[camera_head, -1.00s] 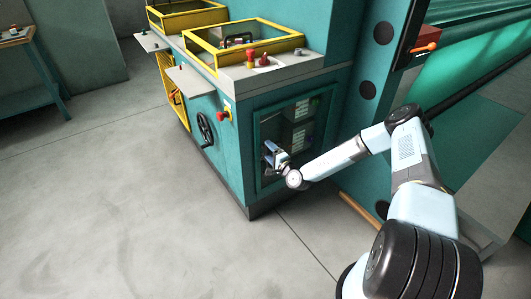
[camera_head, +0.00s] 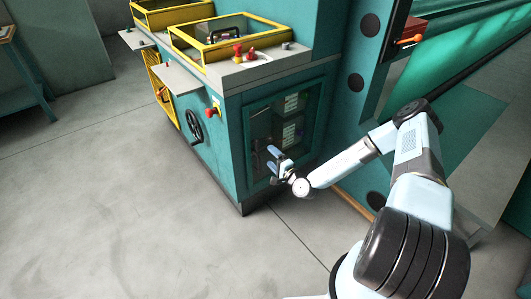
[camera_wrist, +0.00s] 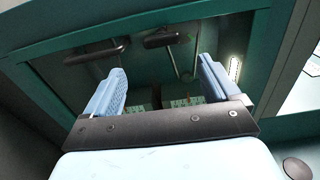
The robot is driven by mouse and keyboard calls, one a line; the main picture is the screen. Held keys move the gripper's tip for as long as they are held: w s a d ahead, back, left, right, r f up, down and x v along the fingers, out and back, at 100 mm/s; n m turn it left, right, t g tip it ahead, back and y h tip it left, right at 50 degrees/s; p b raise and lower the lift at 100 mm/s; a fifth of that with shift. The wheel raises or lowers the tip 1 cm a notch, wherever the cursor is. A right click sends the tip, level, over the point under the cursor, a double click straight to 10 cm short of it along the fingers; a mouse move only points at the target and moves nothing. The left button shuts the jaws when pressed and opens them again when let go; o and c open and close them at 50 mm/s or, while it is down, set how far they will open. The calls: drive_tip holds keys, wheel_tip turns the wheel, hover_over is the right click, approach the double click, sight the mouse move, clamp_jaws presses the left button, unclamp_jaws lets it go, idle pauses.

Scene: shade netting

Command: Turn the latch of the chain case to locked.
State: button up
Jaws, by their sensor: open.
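The chain case shows as a dark windowed panel in a teal frame (camera_head: 248,150) on the near face of the teal machine. My gripper (camera_head: 274,160) is in front of the panel's lower left part, open and empty. In the wrist view its two pale blue fingers (camera_wrist: 160,72) stand wide apart, pointing at the dark panel. Two dark handle-like parts show beyond the fingers: one at the left (camera_wrist: 97,52) and one near the middle (camera_wrist: 163,37). I cannot tell which is the latch, or its setting. Neither is between the fingers.
A black handwheel (camera_head: 194,126) and a red knob (camera_head: 212,111) are on the machine's left face. Yellow-framed boxes (camera_head: 205,58) sit on top. An orange-handled lever (camera_head: 410,41) is at upper right. The floor (camera_head: 110,200) at left is clear.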

drive_tip(key=v, duration=0.4)
drive_tip(key=shift+s+d, duration=0.15)
drive_tip(key=shift+s, duration=0.1)
idle(0.3)
